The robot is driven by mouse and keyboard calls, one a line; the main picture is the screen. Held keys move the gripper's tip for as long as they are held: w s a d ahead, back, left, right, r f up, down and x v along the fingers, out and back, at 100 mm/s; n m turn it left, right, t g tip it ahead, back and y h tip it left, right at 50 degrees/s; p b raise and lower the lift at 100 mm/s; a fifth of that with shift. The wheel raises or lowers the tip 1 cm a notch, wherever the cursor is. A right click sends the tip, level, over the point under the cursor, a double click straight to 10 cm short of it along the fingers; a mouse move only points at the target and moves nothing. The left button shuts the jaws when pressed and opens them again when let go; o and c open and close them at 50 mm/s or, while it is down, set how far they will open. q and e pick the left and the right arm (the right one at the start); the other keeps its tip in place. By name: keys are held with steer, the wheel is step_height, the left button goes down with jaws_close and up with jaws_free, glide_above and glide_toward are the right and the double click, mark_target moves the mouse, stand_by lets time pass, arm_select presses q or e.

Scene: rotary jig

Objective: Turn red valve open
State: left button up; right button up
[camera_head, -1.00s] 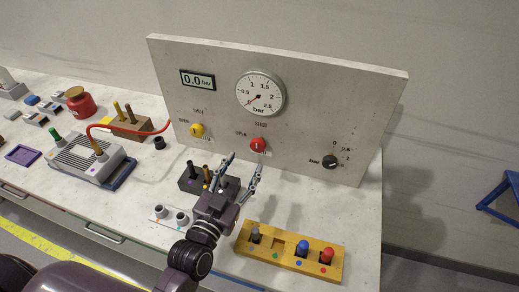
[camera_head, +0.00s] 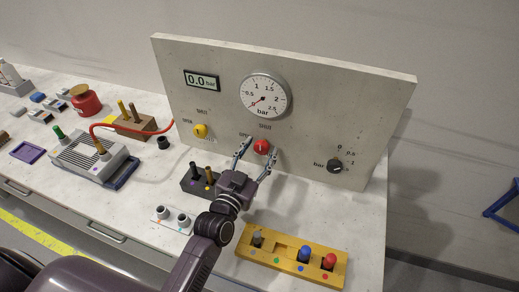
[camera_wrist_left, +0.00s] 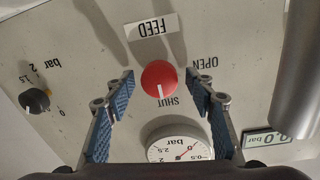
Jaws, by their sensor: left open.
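The red valve (camera_head: 262,147) is a round knob on the upright panel (camera_head: 330,110), below the gauge. In the left wrist view the red valve (camera_wrist_left: 159,78) has a white mark that points to the word SHUT. My left gripper (camera_head: 256,158) is open, with one finger on each side of the valve. In the left wrist view its blue-padded fingers (camera_wrist_left: 160,90) stand apart from the knob, with a gap on both sides. The gauge (camera_head: 263,96) needle sits at the low end. The display (camera_head: 201,80) reads 0.0 bar. My right gripper is not in view.
A yellow knob (camera_head: 200,131) is left of the red valve and a black knob (camera_head: 335,166) is right of it. A dark block with pegs (camera_head: 199,184) and a yellow tray (camera_head: 264,265) with coloured pegs stand on the table below.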

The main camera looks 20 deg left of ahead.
arm_select(q)
steer(key=c, duration=1.2)
steer(key=shift+o, duration=0.2)
steer(key=shift+n, duration=0.4)
steer(key=n, duration=0.4)
steer(key=shift+p, duration=0.35)
steer(key=n, duration=0.4)
steer(key=shift+n+t, duration=0.3)
steer(key=n, duration=0.4)
steer(key=shift+f+n+y, duration=0.1)
steer(key=shift+n+y, duration=0.3)
steer(key=n, duration=0.4)
steer(key=shift+n, duration=0.4)
